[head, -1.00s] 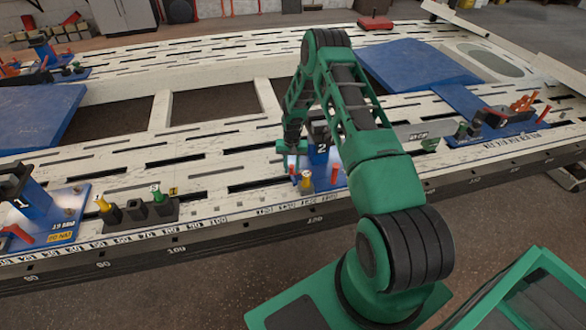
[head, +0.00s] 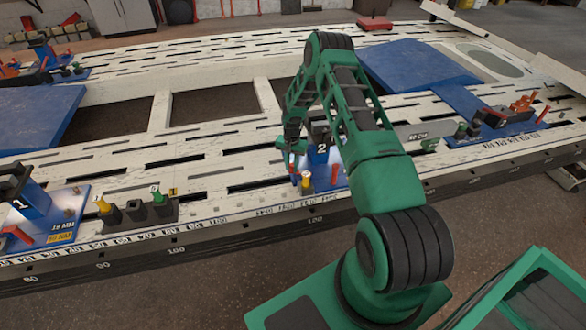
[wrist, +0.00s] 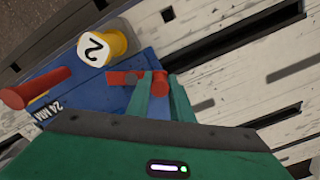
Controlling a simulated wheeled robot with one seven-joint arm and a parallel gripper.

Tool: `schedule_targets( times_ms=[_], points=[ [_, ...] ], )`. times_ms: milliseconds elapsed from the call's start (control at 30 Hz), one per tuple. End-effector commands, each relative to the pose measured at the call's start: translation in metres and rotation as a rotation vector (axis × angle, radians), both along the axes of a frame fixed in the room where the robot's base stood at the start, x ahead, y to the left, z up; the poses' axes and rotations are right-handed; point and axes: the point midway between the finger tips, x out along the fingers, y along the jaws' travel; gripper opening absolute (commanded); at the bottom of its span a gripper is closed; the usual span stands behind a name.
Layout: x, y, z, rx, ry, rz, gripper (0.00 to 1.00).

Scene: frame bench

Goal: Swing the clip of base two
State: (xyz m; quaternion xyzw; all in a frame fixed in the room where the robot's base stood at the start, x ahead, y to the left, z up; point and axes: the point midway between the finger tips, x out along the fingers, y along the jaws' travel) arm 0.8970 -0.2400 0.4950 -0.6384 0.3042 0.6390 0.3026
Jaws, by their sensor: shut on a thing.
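Base two is a blue fixture (head: 320,152) marked "2" on the near rail of the bench. A yellow pin (head: 306,181) and red pieces stand at its front. In the wrist view, my gripper (wrist: 160,85) is shut on the red clip (wrist: 159,84) of base two, with a green finger on each side. A red handle (wrist: 36,88) lies beside the "24 MM" label. In the head view my gripper (head: 291,147) partly hides the clip.
Base one (head: 30,200) stands at the left, near a black holder (head: 136,210) with yellow and green pins. Another blue fixture (head: 495,120) with red and orange parts stands at the right. Blue plates (head: 415,65) lie across the slotted white bench (head: 215,165).

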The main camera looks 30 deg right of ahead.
Motion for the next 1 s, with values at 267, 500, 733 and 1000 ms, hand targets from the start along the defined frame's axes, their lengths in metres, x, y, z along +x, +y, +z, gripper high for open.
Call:
schedule_targets(
  times_ms=[267, 500, 733, 1000],
  points=[
    [0.008, -0.010, -0.001, 0.003, 0.000, -0.262, 0.00],
    [0.013, -0.020, 0.000, 0.003, 0.000, -0.491, 0.00],
    [0.015, -0.030, -0.001, 0.003, 0.001, -0.706, 0.00],
    [0.015, -0.041, -0.001, 0.000, 0.001, -0.913, 0.00]
  ],
)
